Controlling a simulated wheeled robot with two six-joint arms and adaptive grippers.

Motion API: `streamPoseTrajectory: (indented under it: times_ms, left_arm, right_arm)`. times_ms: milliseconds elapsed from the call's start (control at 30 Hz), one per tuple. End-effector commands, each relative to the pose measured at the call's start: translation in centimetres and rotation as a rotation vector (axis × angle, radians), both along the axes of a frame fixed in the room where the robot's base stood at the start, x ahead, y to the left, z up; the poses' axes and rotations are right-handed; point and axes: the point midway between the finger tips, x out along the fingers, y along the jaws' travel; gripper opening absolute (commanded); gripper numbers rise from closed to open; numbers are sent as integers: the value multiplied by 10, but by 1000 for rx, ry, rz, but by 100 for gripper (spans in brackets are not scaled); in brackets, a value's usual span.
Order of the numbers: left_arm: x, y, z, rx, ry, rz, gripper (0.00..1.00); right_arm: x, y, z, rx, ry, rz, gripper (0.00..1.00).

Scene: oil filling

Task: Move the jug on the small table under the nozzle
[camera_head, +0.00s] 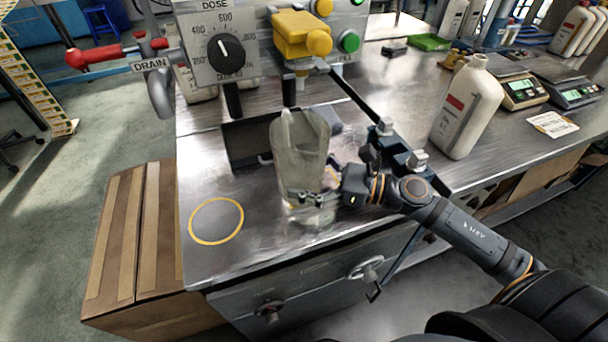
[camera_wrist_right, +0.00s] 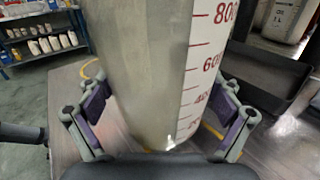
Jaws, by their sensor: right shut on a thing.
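A clear, tapered measuring jug (camera_head: 300,150) with red scale marks stands upright near the middle of the metal table in the head view. It fills the middle of the right wrist view (camera_wrist_right: 150,60). My right gripper (camera_head: 316,198) is shut around its lower part, with one finger on each side in the wrist view. The yellow nozzle head (camera_head: 300,40) is on the dosing machine, above and behind the jug. I cannot tell whether the jug's base touches the table. My left gripper is not in view.
A yellow ring (camera_head: 216,221) marks the bare table (camera_head: 205,270) at left. A dark tray (camera_head: 245,145) lies behind the jug. A white bottle (camera_head: 467,110) and scales (camera_head: 523,92) stand at right. A red drain handle (camera_head: 95,55) is at upper left.

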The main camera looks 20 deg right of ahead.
Motion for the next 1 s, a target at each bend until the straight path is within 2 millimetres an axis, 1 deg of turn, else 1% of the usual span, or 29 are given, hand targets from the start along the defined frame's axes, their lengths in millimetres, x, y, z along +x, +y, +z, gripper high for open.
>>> streamPoseTrajectory:
  times_ms: [267, 300, 333, 367, 900, 1000]
  left_arm:
    - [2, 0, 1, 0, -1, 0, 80]
    - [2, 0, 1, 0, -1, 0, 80]
    - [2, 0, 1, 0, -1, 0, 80]
    - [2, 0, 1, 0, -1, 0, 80]
    - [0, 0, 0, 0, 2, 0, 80]
    - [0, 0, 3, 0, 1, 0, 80]
  right_arm:
    - [0, 0, 0, 1, -1, 0, 57]
    - [0, 0, 0, 1, -1, 0, 94]
    - [0, 0, 0, 1, -1, 0, 98]
    - [0, 0, 0, 1, -1, 0, 100]
    - [0, 0, -1, 0, 0, 0, 100]
    - [0, 0, 3, 0, 0, 0, 100]
